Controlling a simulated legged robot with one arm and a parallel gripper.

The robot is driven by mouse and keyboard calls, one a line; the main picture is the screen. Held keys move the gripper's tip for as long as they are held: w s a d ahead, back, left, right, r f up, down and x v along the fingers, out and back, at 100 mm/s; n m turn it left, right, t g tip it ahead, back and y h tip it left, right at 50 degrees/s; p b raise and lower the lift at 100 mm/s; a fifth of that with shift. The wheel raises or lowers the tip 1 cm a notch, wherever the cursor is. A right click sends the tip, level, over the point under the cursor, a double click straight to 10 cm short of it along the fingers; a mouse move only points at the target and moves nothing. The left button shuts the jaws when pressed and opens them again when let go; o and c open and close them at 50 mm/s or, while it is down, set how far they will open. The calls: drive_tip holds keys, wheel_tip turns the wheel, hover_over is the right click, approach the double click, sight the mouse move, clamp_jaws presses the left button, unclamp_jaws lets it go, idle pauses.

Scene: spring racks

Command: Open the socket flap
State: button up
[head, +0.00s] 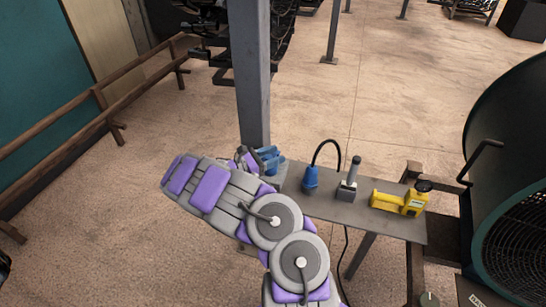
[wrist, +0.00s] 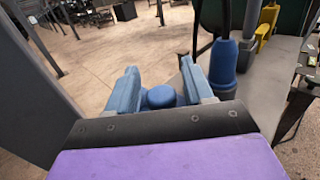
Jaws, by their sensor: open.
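In the wrist view, a rounded blue part (wrist: 161,97), seemingly the socket with its flap, shows between the two fingers of my gripper (wrist: 159,88). The blue fingers are open, one on each side of it, with a gap visible on the left. I cannot tell whether the right finger touches it. Its lower part is hidden by my gripper, and I cannot tell the flap's position. In the head view my gripper (head: 268,158) is at the left end of the narrow grey table, beside the post, and the socket cannot be made out apart from the fingers.
A blue plug (head: 310,181) with a black cable stands on the grey table (head: 338,211), right of my gripper. A grey lever-like device (head: 349,180) and a yellow tool (head: 400,200) are farther right. A grey post (head: 252,75) rises close by.

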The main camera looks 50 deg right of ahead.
clamp_jaws()
idle(0.6)
